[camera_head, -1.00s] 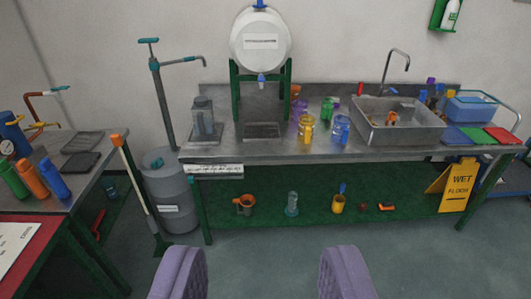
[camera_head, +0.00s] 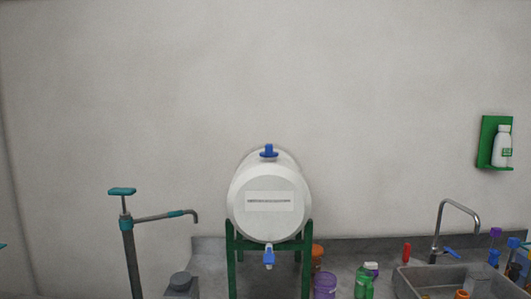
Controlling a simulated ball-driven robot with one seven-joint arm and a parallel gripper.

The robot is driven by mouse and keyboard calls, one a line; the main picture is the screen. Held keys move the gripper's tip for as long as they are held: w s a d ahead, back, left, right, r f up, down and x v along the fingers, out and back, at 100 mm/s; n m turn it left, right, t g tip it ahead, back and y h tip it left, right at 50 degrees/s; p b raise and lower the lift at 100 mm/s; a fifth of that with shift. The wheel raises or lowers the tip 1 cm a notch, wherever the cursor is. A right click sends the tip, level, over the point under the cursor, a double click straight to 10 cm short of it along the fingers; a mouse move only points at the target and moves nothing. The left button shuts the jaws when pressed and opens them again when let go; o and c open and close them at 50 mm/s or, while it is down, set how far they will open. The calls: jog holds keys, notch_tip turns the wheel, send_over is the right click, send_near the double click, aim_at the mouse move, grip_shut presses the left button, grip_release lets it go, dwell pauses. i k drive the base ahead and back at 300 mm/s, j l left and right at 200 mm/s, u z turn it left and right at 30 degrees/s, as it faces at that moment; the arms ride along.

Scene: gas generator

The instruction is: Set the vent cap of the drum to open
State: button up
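A white drum (camera_head: 269,207) lies on its side on a green stand (camera_head: 231,262) near the picture's lower middle, its round face with a label towards me. The blue vent cap (camera_head: 269,151) sits on top of the drum; I cannot tell whether it is open or closed. A blue tap (camera_head: 269,257) hangs at the bottom of the drum's face. My gripper is not in the present view.
A pump with teal handle (camera_head: 122,191) stands left of the drum. A sink (camera_head: 450,275) with a curved faucet (camera_head: 458,204) is at lower right. Bottles (camera_head: 364,281) stand beside the drum stand. A wall-mounted bottle holder (camera_head: 484,150) is at right. The wall above the drum is bare.

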aim_at(268, 153)
jog(key=i+j, duration=0.1)
jog(key=i, duration=1.05)
jog(key=i+j, duration=0.1)
jog(key=i, duration=1.1)
